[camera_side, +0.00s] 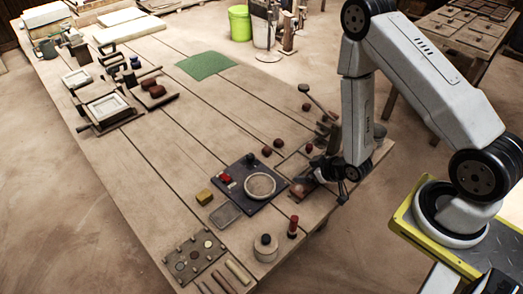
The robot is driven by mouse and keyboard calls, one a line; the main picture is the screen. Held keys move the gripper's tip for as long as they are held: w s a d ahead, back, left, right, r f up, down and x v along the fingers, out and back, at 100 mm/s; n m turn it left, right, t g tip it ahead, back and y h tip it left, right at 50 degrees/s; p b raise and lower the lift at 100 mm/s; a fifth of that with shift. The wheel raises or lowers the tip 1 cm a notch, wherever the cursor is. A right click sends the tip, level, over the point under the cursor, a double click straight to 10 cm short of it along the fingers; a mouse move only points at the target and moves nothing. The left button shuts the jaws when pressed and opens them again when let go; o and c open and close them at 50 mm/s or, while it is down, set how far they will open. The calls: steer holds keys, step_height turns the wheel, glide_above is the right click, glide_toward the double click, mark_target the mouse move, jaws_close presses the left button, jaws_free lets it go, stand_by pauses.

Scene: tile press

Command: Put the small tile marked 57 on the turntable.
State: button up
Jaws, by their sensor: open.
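My gripper (343,190) is low over the right edge of the wooden table, beneath my arm. It is small and dark here, is open, and nothing shows held in it. A round pale disc with a rim (260,185), which may be the turntable, sits on a dark square board (246,207) to the left of the gripper. Nothing shows on the disc. Small red pieces (225,179) lie on the same board, left of the disc. No number is readable, so I cannot tell which piece is the tile marked 57.
A yellow block (204,197) and a grey tray (225,214) lie left of the board. A round pot (265,248) and a red-topped stick (293,227) stand in front. Dark red lumps (278,143) lie behind. The table's middle is clear up to a green mat (206,65).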

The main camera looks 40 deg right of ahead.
steer(key=s+a+r+g, duration=0.2)
steer(key=s+r+g, duration=0.1)
steer(key=r, duration=0.7)
steer(key=s+a+r+m+g, duration=0.1)
steer(key=s+a+r+g, duration=0.1)
steer(key=r, duration=0.8)
steer(key=shift+s+r+g+h, duration=0.15)
steer(key=shift+s+g+h, duration=0.3)
steer(key=shift+g, duration=0.65)
steer(key=shift+m, duration=0.3)
steer(key=w+d+f+m+g+y, duration=0.1)
steer(key=w+d+f+m+y, duration=0.1)
steer(key=f+m, duration=0.7)
steer(key=w+d+f+m+g+y, duration=0.1)
steer(key=w+d+f+m+y, duration=0.2)
steer(key=f+m, duration=0.5)
step_height(320, 180, down, 3)
steer(key=shift+w+d+f+m+g, duration=0.15)
steer(key=shift+w+d+m+g, duration=0.2)
steer(key=shift+w+d, duration=0.4)
steer(key=shift+f, duration=0.1)
